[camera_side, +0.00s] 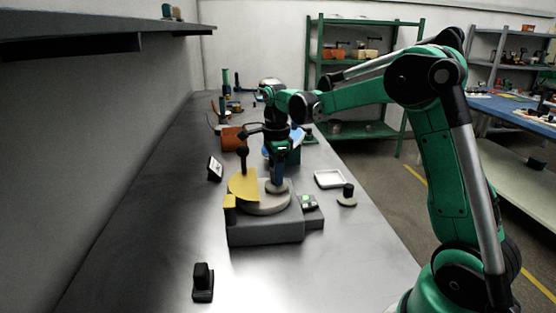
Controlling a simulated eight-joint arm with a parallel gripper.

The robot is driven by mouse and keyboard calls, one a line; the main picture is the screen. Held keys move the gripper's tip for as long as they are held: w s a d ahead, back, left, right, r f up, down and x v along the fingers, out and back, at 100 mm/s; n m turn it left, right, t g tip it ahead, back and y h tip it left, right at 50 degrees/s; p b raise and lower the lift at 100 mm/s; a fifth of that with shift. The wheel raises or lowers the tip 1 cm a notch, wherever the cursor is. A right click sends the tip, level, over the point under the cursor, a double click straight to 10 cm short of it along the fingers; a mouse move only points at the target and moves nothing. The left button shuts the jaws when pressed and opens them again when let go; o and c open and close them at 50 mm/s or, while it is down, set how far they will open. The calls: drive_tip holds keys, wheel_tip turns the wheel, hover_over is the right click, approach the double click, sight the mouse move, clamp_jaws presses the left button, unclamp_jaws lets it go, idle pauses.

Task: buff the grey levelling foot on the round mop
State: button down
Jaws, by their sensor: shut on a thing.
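The round mop (264,207) is a pale flat disc lying on a dark grey machine box (265,233). A yellow guard (242,184) stands over its left part. My gripper (278,177) points down above the mop's back right part. It is shut on the grey levelling foot (277,187), whose flat round base shows below the fingers. The base appears to be at or just above the mop face; I cannot tell whether they touch. The foot's upper part is hidden by the fingers.
A similar round-based piece with a dark top (347,195) stands at right, near a white tray (329,179). A small switch box (308,202) adjoins the machine. A small screen (215,168), an orange bin (233,140) and a black block (203,281) stand around. The front bench is mostly clear.

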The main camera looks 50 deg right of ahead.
drive_tip(key=shift+f, duration=0.5)
idle(1.5)
